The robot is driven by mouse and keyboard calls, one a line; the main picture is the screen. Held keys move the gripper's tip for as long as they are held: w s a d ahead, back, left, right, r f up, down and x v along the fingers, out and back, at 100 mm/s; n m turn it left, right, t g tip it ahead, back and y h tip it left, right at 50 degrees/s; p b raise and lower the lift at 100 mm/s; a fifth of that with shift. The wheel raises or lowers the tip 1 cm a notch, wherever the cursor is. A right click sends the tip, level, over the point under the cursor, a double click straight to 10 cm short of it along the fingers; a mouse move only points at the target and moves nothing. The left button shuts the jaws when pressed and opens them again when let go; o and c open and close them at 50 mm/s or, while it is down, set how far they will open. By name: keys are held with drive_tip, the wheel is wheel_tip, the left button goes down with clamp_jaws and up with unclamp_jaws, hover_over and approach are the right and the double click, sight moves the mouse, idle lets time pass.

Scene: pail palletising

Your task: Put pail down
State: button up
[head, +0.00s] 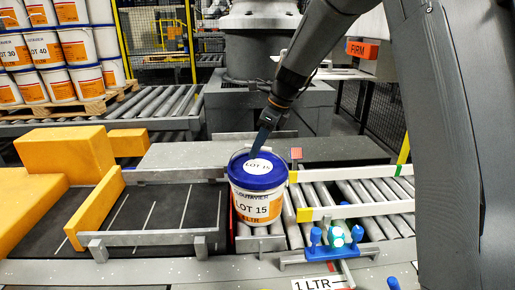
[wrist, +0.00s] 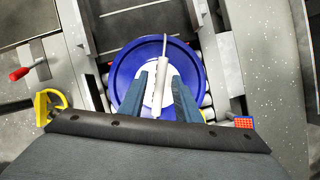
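A white pail (head: 256,205) with a blue lid, an orange band and LOT 15 labels stands upright on rollers between the dark belt and the right-hand conveyor. In the wrist view its blue lid (wrist: 127,75) fills the middle, with a white handle grip (wrist: 161,75) on a thin bail above it. My gripper (head: 255,150) is just over the lid, pointing down. In the wrist view my gripper's two fingers (wrist: 159,76) stand apart on either side of the handle grip, with visible gaps. The pail's underside is hidden.
A roller conveyor (head: 378,215) with yellow and white rails runs right. A dark belt (head: 150,210) with yellow blocks (head: 70,155) lies left. A blue fixture (head: 330,245) stands at front right. Stacked pails (head: 60,50) on a pallet stand at back left.

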drive_tip(key=b+v, duration=0.2)
drive_tip(key=v, duration=0.9)
drive_tip(key=shift+d+r, duration=0.25)
drive_tip(key=shift+r, duration=0.1)
drive_tip(key=shift+s, duration=0.1)
